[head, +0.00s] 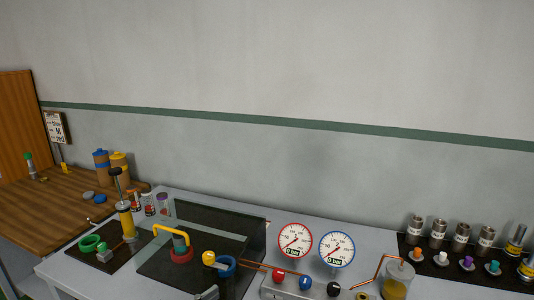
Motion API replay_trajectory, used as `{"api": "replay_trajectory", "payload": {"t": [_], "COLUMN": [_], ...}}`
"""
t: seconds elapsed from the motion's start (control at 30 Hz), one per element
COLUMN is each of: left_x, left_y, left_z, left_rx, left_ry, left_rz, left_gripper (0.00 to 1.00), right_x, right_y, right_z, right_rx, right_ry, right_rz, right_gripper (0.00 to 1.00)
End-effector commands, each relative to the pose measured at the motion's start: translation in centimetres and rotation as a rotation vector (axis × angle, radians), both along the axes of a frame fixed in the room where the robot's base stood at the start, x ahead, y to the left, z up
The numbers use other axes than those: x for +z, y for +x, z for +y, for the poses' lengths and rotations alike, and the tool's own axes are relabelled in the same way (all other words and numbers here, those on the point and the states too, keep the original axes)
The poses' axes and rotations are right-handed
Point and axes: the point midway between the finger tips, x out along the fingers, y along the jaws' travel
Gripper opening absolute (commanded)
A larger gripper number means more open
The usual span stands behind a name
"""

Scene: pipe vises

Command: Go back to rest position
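Neither of my grippers shows in the head view, and no part of my arms can be made out. The task names no object. The grey workbench (180,205) runs across the lower part of the view. A yellow bent pipe (170,231) rises from a teal and red fitting (181,250) on the dark panel (215,222). A small grey piece (207,293) is cut off by the bottom edge; I cannot tell what it is.
Two gauges (295,241) (337,249) stand above a valve block (290,292) with coloured knobs. A yellow pump (127,221) stands at left. Several metal cylinders (438,234) line the right. A wooden table (60,200) adjoins at left.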

Motion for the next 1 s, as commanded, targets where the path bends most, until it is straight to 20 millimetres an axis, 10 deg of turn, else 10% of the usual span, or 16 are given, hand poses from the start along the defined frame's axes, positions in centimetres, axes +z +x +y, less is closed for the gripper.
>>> {"api": "replay_trajectory", "payload": {"t": [0.37,0.6,1.0], "left_x": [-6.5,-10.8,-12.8], "left_y": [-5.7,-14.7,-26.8], "left_z": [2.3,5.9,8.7], "left_rx": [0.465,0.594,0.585], "left_ry": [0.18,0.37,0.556], "left_rz": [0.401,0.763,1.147], "left_gripper": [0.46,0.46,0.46], "right_x": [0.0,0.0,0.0], "right_y": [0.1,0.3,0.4], "right_z": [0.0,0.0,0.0], "right_rx": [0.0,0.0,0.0], "right_ry": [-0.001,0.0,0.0], "right_rz": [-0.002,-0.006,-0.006], "right_gripper": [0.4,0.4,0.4]}}
